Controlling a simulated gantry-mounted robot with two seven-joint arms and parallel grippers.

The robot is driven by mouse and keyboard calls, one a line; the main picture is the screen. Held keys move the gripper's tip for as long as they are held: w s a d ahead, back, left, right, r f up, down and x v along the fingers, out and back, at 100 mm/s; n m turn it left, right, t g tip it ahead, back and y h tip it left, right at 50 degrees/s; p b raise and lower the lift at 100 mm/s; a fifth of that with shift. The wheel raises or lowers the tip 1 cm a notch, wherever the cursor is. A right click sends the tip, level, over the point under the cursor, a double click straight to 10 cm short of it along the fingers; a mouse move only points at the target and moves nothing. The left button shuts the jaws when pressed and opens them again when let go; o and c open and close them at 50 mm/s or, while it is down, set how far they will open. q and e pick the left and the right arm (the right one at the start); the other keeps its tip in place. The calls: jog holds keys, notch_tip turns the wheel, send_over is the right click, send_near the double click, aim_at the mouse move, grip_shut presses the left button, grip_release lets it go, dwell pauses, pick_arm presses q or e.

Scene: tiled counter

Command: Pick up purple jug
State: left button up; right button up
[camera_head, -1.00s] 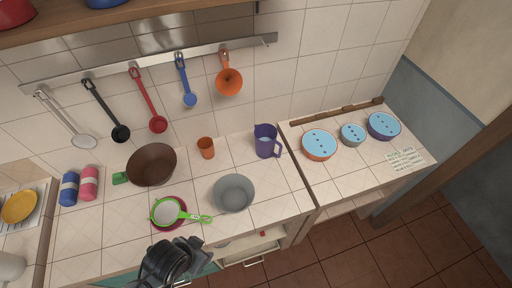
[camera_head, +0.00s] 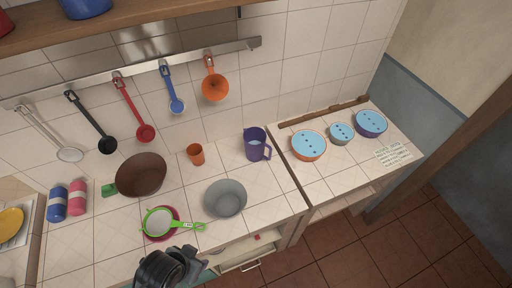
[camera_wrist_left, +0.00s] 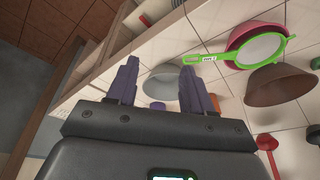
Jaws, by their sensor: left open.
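The purple jug (camera_head: 256,146) stands upright at the back right of the tiled counter, near the wall, its handle toward the right. It looks to have something light blue inside. My left arm's dark wrist (camera_head: 165,268) shows at the bottom of the head view, well in front of and left of the jug. In the left wrist view my left gripper (camera_wrist_left: 158,70) has its two fingers apart with nothing held between them. I cannot make out the jug clearly in that view. My right gripper is not in view.
A grey bowl (camera_head: 225,199) stands in front of the jug, and an orange cup (camera_head: 196,154) is to its left. A green strainer (camera_head: 158,222) on a pink bowl and a brown pot (camera_head: 141,175) are further left. Lidded pots (camera_head: 309,145) stand right. Utensils hang behind.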

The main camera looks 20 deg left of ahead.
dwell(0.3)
pick_arm(q)
jog(key=shift+c, duration=0.7)
